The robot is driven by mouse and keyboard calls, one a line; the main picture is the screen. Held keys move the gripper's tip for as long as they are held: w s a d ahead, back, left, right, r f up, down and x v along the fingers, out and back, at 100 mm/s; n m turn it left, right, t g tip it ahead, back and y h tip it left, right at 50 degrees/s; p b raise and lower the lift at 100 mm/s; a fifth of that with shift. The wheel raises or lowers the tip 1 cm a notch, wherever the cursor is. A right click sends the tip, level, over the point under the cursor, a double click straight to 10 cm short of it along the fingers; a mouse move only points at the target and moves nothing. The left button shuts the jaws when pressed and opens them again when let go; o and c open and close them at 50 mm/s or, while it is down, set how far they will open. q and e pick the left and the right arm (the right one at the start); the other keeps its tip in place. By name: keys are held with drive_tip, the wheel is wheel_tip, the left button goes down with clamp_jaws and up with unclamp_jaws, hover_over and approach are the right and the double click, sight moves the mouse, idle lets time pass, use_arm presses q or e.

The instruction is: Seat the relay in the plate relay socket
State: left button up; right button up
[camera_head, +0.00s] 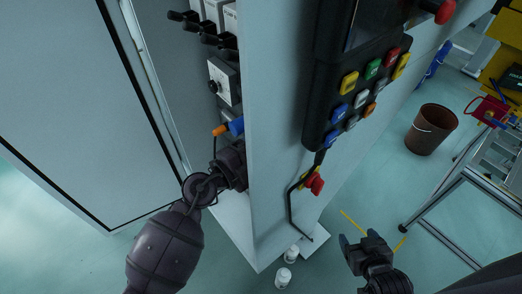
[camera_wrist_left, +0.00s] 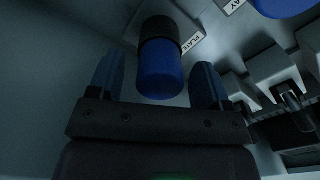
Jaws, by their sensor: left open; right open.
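In the left wrist view a blue cylinder with a black collar (camera_wrist_left: 160,68) stands out from the wall beside a label reading "PLATE" (camera_wrist_left: 190,43). I cannot tell for sure that it is the relay, and any socket at its base is hidden. My left gripper (camera_wrist_left: 157,64) is open, with the cylinder's blue end between its fingers and a gap on each side. In the head view the left hand (camera_head: 232,166) reaches into the cabinet, its fingers mostly hidden by the panel edge. My right gripper (camera_head: 358,240) is open and empty, low in front of the panel.
A second blue part (camera_wrist_left: 285,5) is at the top right of the wrist view, near several light terminal-like blocks (camera_wrist_left: 272,72). The head view shows a button box (camera_head: 360,85), a red-knobbed device (camera_head: 314,183), a brown bin (camera_head: 431,130) and a cart frame (camera_head: 455,190).

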use_arm(q)
drive_tip(key=v, duration=1)
drive_tip(key=shift+s+a+b, duration=0.15)
drive_tip(key=shift+a+b, duration=0.1)
drive_tip(key=shift+b, duration=0.1)
drive_tip(key=shift+f, duration=0.1)
